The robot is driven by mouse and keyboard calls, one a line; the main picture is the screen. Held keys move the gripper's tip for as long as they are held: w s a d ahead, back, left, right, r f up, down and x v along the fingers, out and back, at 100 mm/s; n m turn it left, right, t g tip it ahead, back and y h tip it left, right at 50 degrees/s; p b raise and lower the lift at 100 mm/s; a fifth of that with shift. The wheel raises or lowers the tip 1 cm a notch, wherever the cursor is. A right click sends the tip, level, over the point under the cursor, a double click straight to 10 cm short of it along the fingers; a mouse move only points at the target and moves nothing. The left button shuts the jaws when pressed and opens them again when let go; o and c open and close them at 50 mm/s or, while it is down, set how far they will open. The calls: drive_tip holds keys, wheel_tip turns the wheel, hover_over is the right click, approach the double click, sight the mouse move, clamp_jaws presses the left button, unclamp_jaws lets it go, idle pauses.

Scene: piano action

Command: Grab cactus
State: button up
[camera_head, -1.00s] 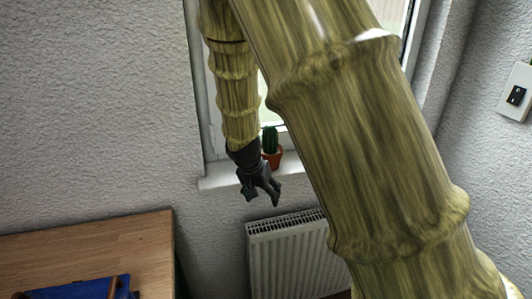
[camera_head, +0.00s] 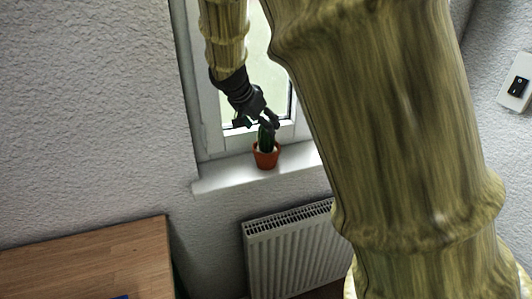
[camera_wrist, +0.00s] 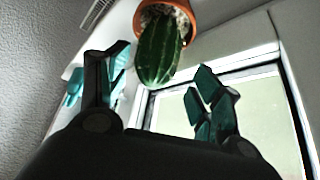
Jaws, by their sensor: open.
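A green ribbed cactus (camera_head: 266,139) stands upright in a small orange-brown pot (camera_head: 266,158) on the white windowsill. My gripper (camera_head: 257,121) is open just above the cactus, its fingers pointing down and right and overlapping the cactus top in the head view. In the wrist view the cactus (camera_wrist: 159,50) points down toward the palm from its pot (camera_wrist: 180,8). It lies beyond and between the two spread fingers of my gripper (camera_wrist: 158,82), closer to the left one. I see no clear contact.
The windowsill (camera_head: 220,178) is narrow, with free room left of the pot. The window frame (camera_head: 211,125) rises behind it. A white radiator (camera_head: 285,252) hangs below. A wooden table (camera_head: 90,262) stands at the lower left. A wall switch (camera_head: 518,86) is at the right.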

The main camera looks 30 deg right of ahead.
sight(266, 145)
drive_tip(key=shift+s+d+f, duration=0.15)
drive_tip(key=shift+d+f, duration=0.1)
drive_tip(key=shift+d, duration=0.1)
drive_tip(key=p+x, duration=0.1)
drive_tip(key=x, duration=0.1)
drive_tip(key=p+x, duration=0.1)
drive_tip(key=x, duration=0.1)
drive_tip(key=shift+d+r, duration=0.2)
drive_tip(key=shift+d, duration=0.1)
drive_tip(key=shift+d+f, duration=0.15)
drive_tip(key=shift+f, duration=0.25)
clamp_jaws()
